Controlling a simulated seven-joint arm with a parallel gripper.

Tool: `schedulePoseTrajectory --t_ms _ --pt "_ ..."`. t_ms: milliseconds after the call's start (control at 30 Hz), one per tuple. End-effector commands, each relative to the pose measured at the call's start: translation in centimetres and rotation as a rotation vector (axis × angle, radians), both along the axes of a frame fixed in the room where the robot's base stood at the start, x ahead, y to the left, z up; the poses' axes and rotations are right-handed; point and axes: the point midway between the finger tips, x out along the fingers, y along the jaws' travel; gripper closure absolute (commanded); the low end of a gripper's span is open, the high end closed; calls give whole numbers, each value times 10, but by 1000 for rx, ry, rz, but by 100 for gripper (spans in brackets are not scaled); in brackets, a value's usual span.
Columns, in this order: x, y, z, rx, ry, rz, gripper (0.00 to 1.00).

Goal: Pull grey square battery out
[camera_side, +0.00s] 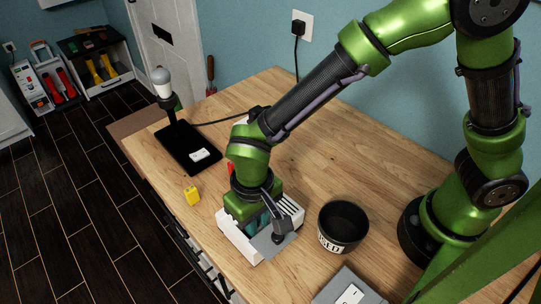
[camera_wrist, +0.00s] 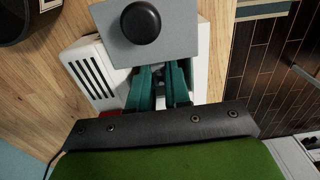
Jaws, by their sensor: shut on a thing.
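The grey square battery (camera_side: 269,245) is a flat grey piece with a round black knob on it. In the wrist view the battery (camera_wrist: 178,43) fills the top middle. It sits at a white slotted housing (camera_side: 231,236) on the table, and the housing (camera_wrist: 86,66) shows on both sides of the fingers in the wrist view. My gripper (camera_side: 258,225) is low over the housing. Its teal fingers (camera_wrist: 160,82) are shut on the battery near its edge. The fingertips and how deep the battery sits are hidden.
A black bucket (camera_side: 343,226) stands close right of the housing. A grey switch box (camera_side: 347,290) is at the front. A yellow padlock (camera_side: 192,194) lies left, near the table edge. A black tray (camera_side: 187,147) with a lamp is farther back. The wooden table (camera_side: 330,150) is clear behind.

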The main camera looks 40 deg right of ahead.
Motion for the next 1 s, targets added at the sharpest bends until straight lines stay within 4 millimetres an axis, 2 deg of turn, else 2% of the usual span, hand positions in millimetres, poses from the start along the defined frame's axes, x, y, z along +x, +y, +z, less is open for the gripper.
schedulePoseTrajectory --t_ms 367,1000 --pt "0 0 1 1 -1 0 100" --pt "0 0 33 1 -2 0 100"
